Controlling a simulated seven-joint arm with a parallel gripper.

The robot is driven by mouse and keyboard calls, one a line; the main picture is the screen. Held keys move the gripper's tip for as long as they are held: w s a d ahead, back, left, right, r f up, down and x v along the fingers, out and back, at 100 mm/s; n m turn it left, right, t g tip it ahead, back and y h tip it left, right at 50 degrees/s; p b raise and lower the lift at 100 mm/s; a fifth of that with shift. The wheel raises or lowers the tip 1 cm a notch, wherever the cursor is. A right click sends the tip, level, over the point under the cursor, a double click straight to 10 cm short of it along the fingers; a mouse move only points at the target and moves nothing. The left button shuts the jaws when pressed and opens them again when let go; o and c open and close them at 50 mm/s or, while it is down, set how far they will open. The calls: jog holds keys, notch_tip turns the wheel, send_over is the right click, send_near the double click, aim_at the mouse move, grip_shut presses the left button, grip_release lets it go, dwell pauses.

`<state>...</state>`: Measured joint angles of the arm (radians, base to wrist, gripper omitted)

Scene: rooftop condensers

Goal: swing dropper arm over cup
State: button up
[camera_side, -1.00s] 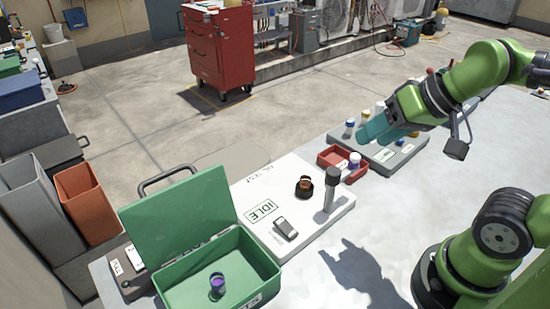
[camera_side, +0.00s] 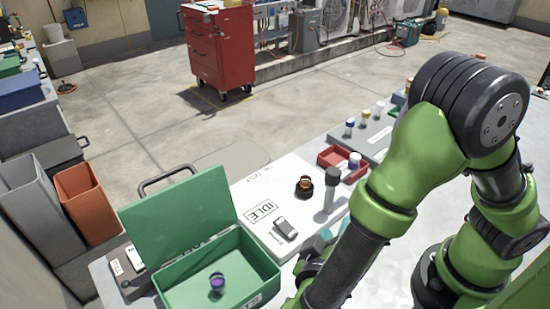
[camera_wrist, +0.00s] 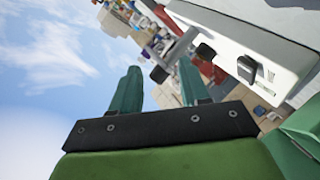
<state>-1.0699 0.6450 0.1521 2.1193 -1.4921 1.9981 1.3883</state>
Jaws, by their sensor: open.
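The white test station (camera_side: 281,190) carries an IDLE label, a dark round cup (camera_side: 304,187) with a brown top, and an upright grey post (camera_side: 331,190) with a dark head. A separate swinging dropper arm cannot be told apart from this post. The post (camera_wrist: 178,52) and the dark cup (camera_wrist: 205,52) also show in the wrist view, beyond my fingers. My gripper (camera_wrist: 159,82) is open and empty. In the side view its teal fingers (camera_side: 321,242) are low beside the station's near right edge, partly hidden by my arm.
A grey switch (camera_side: 285,228) sits on the station. An open green box (camera_side: 265,272) with a purple-topped vial (camera_side: 217,283) stands at front left. Behind the post are a small red tray (camera_side: 332,156) and a grey rack (camera_side: 378,134) with several capped vials.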

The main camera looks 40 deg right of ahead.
aim_at(334, 169)
jog(key=w+d+r+m+t, duration=0.1)
jog(key=w+d+m, duration=0.1)
jog(key=w+d, duration=0.1)
jog(key=w+d+m+t+h, duration=0.1)
jog(key=w+d+m, duration=0.2)
jog(key=w+d, duration=0.1)
jog(key=w+d+r+m+t, duration=0.1)
jog(key=w+d+m, duration=0.2)
jog(key=d, duration=0.1)
jog(key=shift+w+d+r+h, duration=0.25)
jog(key=shift+w+r+h, duration=0.05)
jog(key=shift+c, duration=0.2)
jog(key=shift+t, duration=0.4)
grip_shut()
